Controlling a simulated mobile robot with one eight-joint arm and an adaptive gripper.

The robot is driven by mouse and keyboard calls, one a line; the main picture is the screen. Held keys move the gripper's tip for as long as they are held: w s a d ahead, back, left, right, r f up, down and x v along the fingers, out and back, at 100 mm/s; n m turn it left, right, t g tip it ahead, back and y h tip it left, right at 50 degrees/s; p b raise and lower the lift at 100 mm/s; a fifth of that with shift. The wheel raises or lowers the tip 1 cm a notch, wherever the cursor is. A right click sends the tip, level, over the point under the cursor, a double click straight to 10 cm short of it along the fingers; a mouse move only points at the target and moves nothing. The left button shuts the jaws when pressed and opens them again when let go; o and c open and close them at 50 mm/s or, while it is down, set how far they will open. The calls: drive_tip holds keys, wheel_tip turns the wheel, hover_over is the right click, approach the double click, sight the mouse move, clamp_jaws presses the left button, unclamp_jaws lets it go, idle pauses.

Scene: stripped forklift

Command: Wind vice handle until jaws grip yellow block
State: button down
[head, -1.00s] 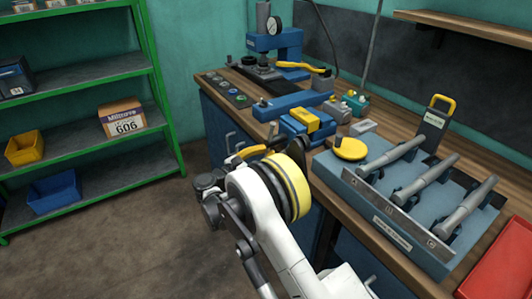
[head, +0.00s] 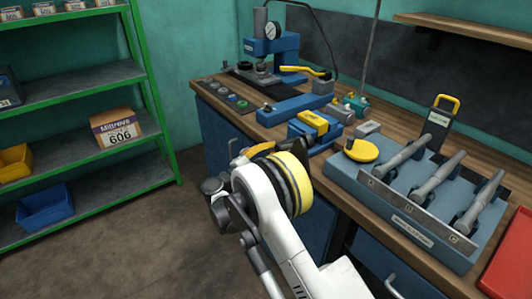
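A blue vice (head: 325,135) stands on the workbench in the head view, beyond my arm. A yellow block (head: 313,121) sits at its top, between blue parts. I cannot tell whether the jaws touch the block. The vice handle cannot be made out. My wrist, with yellow and black bands, is in front of the bench edge, nearer the camera than the vice. A dark part that seems to be my gripper (head: 261,150) shows just past the wrist, mostly hidden. Its fingers and anything in them cannot be made out.
A blue rack (head: 400,222) with several grey tools and a round yellow knob (head: 361,150) stands to the right of the vice. A blue press (head: 275,48) stands behind. Green shelves (head: 152,100) are at left. A red item (head: 510,258) lies at lower right. The floor (head: 130,245) at left is clear.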

drive_tip(key=m, duration=0.1)
drive_tip(key=r+m, duration=0.1)
drive_tip(key=m, duration=0.2)
drive_tip(key=shift+w+a+r+h, duration=0.25)
drive_tip(key=shift+w+a+h, duration=0.1)
drive_tip(key=shift+a+h, duration=0.05)
drive_tip(key=m, duration=0.1)
drive_tip(key=r+m, duration=0.1)
drive_tip(key=m, duration=0.1)
drive_tip(key=m+g, duration=0.1)
drive_tip(key=shift+r+m+h, duration=0.25)
drive_tip(key=shift+m+h, duration=0.05)
drive_tip(key=shift+h, duration=0.1)
drive_tip(key=m, duration=0.1)
drive_tip(key=r+m, duration=0.1)
drive_tip(key=m, duration=0.1)
drive_tip(key=m+g, duration=0.1)
drive_tip(key=shift+r+h, duration=0.25)
drive_tip(key=shift+h, duration=0.15)
drive_tip(key=shift+s+d+r+m+g+p, duration=0.2)
drive_tip(key=shift+r+m+g+p, duration=0.1)
drive_tip(key=shift+m, duration=0.8)
drive_tip(key=shift+s+d+r+m+g+p, duration=0.1)
drive_tip(key=shift+s+r+m+g+p, duration=0.15)
drive_tip(key=shift+m, duration=0.85)
drive_tip(key=shift+g, duration=0.25)
